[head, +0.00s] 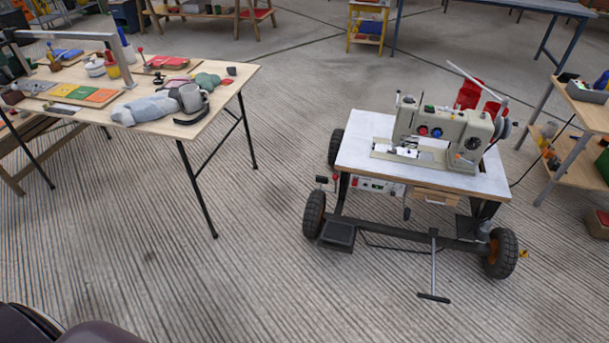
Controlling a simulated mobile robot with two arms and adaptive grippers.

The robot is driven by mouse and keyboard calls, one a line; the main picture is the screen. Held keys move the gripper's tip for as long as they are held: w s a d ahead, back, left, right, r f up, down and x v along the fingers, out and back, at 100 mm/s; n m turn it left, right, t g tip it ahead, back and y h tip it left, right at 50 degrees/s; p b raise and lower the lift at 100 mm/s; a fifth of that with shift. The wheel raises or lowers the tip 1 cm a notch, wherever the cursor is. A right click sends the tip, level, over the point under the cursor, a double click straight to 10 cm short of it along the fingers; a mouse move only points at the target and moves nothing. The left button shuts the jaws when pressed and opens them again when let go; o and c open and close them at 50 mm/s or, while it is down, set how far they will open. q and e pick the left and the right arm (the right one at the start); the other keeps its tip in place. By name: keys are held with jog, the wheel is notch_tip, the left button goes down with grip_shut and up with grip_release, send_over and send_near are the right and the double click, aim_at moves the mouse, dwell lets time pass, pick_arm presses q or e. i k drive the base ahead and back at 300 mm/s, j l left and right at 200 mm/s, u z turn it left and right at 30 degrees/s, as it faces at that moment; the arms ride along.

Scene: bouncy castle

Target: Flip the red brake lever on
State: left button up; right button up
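A wheeled cart (350,159) with a white top stands right of the middle, carrying a beige sewing machine (470,128). A small red-tipped part (336,178) shows at the cart's left side, above the front left wheel; it may be the brake lever, but it is too small to tell its position. Neither of my grippers is in view.
A wooden table (205,118) with cloth, a mug and coloured pads stands at the left. A T-shaped handle (434,270) reaches from the cart to the floor. Shelves (567,180) stand at the right. The grooved floor (240,260) in front is clear.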

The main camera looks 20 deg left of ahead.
aim_at(321, 179)
jog(key=j+z, duration=0.1)
jog(key=j, duration=0.65)
jog(key=k+j+z, duration=0.1)
jog(key=j, duration=0.7)
jog(key=j+z, duration=0.1)
jog(key=j, duration=0.65)
jog(key=k+j+z, duration=0.1)
jog(key=j, duration=0.65)
jog(key=i+l, duration=0.15)
jog(key=i, duration=0.85)
jog(key=i+l+z, duration=0.1)
jog(key=i, duration=0.95)
jog(key=l, duration=0.05)
